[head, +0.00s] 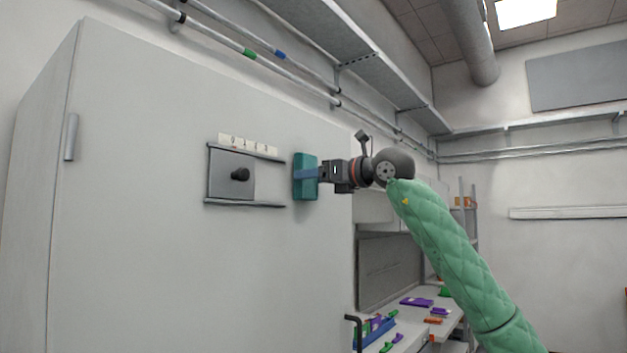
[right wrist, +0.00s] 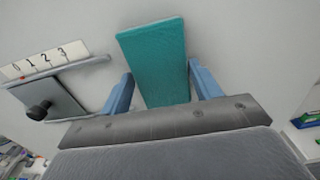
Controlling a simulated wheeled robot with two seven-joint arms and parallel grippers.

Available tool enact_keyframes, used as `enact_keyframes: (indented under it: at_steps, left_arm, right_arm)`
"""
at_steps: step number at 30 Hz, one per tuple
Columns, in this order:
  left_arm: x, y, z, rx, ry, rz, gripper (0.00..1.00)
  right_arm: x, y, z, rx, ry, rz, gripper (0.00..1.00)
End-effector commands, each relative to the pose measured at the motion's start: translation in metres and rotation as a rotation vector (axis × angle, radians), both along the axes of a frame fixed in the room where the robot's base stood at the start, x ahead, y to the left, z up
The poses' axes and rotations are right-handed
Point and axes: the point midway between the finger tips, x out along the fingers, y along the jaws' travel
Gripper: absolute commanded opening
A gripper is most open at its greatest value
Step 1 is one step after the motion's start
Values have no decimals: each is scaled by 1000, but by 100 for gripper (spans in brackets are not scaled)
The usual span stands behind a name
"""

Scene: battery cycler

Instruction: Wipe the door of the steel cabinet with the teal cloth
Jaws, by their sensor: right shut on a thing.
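The steel cabinet's door (head: 160,270) is a large pale grey panel filling the left of the head view; it also fills the background of the right wrist view (right wrist: 230,40). The teal cloth (head: 305,190) is a thick block-like pad, seen also in the right wrist view (right wrist: 155,62). My right gripper (head: 312,175) is shut on the cloth, with its blue fingers (right wrist: 158,90) on both sides of it. The cloth is at the door's right part, just right of the sliding panel. I cannot tell whether it touches the door. My left gripper is not in view.
A grey sliding panel with a black knob (head: 240,174) and rails sticks out from the door, under a numbered strip (head: 248,143). A handle (head: 71,137) is at the door's left. A workbench with colored parts (head: 416,302) stands beyond the cabinet. Pipes and a shelf (head: 330,30) run above.

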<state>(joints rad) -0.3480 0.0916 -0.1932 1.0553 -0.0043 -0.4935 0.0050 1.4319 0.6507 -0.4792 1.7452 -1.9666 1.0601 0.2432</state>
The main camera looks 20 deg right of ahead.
Motion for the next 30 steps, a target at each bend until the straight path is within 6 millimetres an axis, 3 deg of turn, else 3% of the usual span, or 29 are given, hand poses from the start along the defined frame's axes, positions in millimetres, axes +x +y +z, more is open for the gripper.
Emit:
enact_keyframes:
  at_steps: [16, 30]
  left_arm:
    - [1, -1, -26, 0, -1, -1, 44]
    - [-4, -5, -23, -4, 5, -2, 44]
  right_arm:
    - [-35, -29, -6, 0, -2, -3, 45]
    - [-40, -33, -1, 0, -1, -3, 45]
